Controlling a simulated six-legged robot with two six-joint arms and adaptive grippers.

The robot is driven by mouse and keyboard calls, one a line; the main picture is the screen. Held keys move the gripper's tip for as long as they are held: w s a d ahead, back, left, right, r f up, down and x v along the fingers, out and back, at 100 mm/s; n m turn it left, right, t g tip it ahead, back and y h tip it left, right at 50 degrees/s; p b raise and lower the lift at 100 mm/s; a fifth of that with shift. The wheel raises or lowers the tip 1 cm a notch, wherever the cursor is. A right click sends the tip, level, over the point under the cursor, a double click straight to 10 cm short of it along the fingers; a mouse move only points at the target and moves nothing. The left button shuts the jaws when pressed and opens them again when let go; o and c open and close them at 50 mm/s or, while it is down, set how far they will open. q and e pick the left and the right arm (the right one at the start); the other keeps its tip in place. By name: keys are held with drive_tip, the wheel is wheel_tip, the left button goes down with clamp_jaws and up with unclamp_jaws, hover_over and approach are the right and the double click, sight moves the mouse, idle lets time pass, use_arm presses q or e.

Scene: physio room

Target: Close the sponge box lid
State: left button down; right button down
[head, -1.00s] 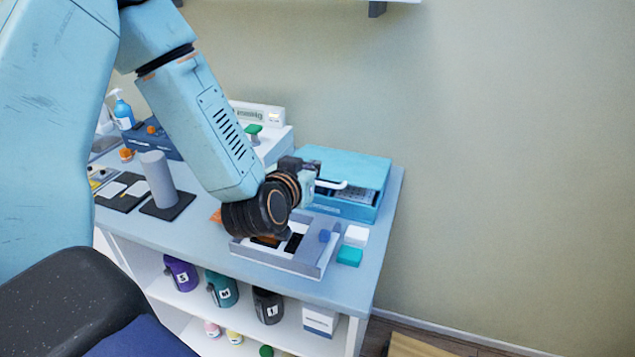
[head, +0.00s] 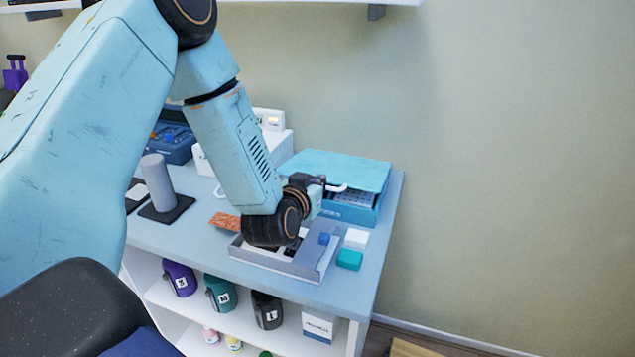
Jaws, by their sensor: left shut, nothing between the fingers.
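The teal sponge box (head: 350,214) stands at the back right of the counter. Its lid (head: 340,169) is tilted slightly open, and a dark gap with a gridded inside shows under its front edge. A white bar (head: 337,188) shows at the lid's front; I cannot tell whether it is a handle. My left gripper (head: 318,186) is shut and empty beside this bar, at the box's front left. The wrist partly hides the gripper, so contact with the lid is unclear. My right gripper is not in view.
A grey tray (head: 318,268) with a blue block lies under my left wrist. White (head: 356,238) and green (head: 349,259) blocks sit beside it. A grey cylinder (head: 158,182) stands on a dark base at left. The wall is behind the box.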

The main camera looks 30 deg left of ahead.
use_arm(q)
drive_tip(key=shift+s+f+b, duration=0.2)
drive_tip(key=shift+f+b, duration=0.35)
drive_tip(key=shift+f, duration=0.4)
drive_tip(key=shift+s+f+b, duration=0.2)
drive_tip(key=shift+f+b, duration=0.3)
drive_tip(key=shift+f, duration=0.4)
drive_tip(key=shift+r, duration=0.1)
